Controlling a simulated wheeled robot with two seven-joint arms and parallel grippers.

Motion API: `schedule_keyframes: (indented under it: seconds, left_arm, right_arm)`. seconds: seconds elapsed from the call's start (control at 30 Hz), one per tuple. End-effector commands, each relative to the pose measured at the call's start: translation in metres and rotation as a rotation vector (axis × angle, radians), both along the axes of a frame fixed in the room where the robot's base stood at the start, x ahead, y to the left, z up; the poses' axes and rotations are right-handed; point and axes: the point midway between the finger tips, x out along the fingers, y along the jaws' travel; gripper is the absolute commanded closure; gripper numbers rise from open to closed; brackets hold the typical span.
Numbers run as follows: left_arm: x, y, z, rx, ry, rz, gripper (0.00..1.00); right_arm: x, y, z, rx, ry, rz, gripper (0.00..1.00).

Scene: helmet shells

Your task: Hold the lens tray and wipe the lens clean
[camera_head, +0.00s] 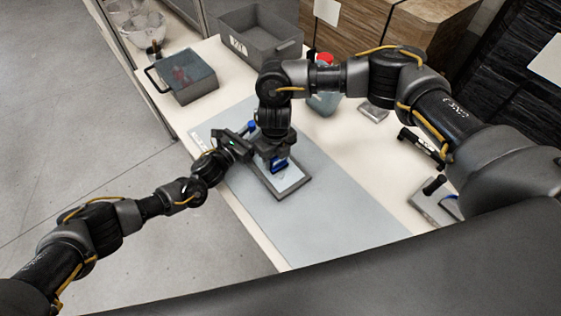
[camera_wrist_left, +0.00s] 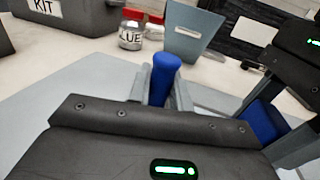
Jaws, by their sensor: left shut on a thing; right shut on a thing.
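The lens tray (camera_head: 296,191) is a flat grey frame on the blue-grey mat, with a pale lens (camera_head: 288,180) inside it. My left gripper (camera_head: 246,134) is at the tray's far left end, shut on an upright blue handle (camera_head: 252,126). That handle also shows between the grey fingers in the left wrist view (camera_wrist_left: 166,68). My right gripper (camera_head: 276,155) points down over the tray, shut on a blue wiping block (camera_head: 280,166) at the lens. The block also shows at the right of the left wrist view (camera_wrist_left: 264,122). Whether it touches the lens is hard to tell.
A grey bin (camera_head: 247,43) and a glass-lidded box (camera_head: 190,86) stand at the back. A red-capped jar (camera_wrist_left: 131,31) and blue-grey container (camera_wrist_left: 195,32) stand behind the tray. A metal block (camera_head: 373,112) and black-handled tool (camera_head: 435,187) lie right. The near mat (camera_head: 335,222) is clear.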

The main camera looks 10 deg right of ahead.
Motion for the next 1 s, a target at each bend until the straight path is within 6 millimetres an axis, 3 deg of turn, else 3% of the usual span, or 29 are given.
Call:
schedule_keyframes:
  seconds: [0.47,0.77,1.0]
  left_arm:
    - [-0.001,-0.001,0.001,-0.003,-0.001,-0.003,1.0]
    - [-0.001,-0.001,0.001,-0.003,-0.001,-0.003,1.0]
    - [0.0,-0.001,0.001,-0.003,-0.001,-0.002,1.0]
  right_arm:
    - [0.024,0.011,-0.001,0.0,-0.001,0.0,0.68]
    - [0.024,0.01,-0.001,0.0,-0.001,0.0,0.68]
    - [0.009,0.004,-0.001,0.001,0.003,0.001,0.68]
